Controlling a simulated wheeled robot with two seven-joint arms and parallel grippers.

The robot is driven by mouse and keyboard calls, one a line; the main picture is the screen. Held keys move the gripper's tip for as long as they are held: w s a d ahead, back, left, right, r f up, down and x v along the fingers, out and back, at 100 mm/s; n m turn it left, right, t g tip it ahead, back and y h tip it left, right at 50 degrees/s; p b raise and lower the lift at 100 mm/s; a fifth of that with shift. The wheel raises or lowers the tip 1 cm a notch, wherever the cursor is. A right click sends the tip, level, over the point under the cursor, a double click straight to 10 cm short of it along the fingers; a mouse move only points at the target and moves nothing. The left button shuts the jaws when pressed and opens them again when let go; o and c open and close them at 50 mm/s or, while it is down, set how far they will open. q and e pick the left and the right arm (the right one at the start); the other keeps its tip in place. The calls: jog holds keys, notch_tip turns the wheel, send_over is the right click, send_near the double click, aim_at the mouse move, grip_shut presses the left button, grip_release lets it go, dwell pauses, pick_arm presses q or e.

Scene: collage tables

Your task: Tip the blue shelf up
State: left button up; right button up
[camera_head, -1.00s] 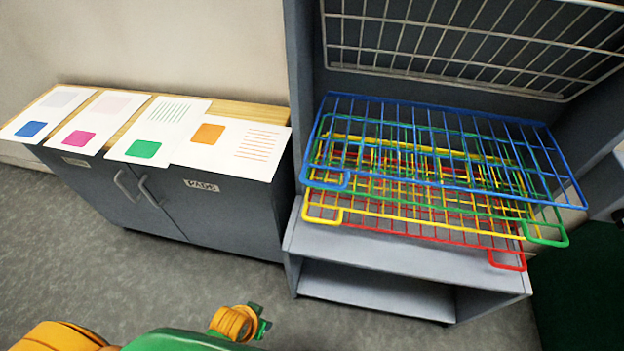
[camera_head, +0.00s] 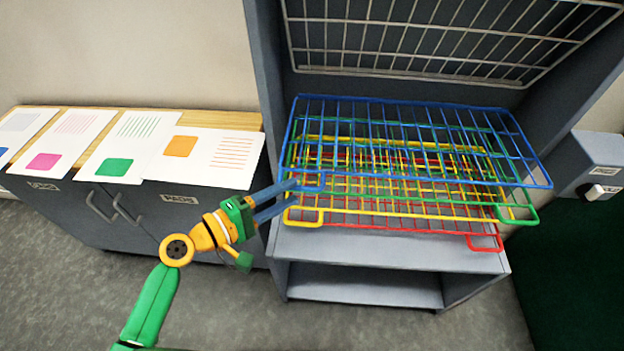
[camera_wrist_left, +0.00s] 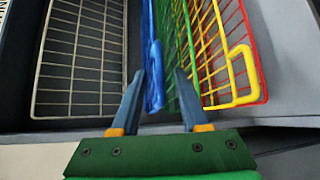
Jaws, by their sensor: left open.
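The blue shelf (camera_head: 420,112) is a wire rack, the uppermost of the coloured racks in the grey cabinet, lying about level. Its front left corner has a small handle loop (camera_head: 322,181). My left gripper (camera_head: 296,193) reaches in from the left, its two fingers open at that loop. In the left wrist view the blue shelf (camera_wrist_left: 152,40) shows edge-on, with its loop between the open fingertips (camera_wrist_left: 159,74). I cannot tell whether a finger touches it. My right gripper is not in view.
Green (camera_head: 521,214), yellow (camera_head: 304,217) and red (camera_head: 487,243) racks lie close beneath the blue one. A grey wire rack (camera_head: 400,50) stands tipped up above. A low cupboard (camera_head: 185,212) with printed sheets is at left; a grey box (camera_head: 592,165) is at right.

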aim_at(304, 187)
pick_arm(q)
jog(key=p+x, duration=0.1)
jog(key=x, duration=0.6)
jog(key=shift+s, duration=0.1)
grip_shut()
jog(key=shift+d+f, duration=0.1)
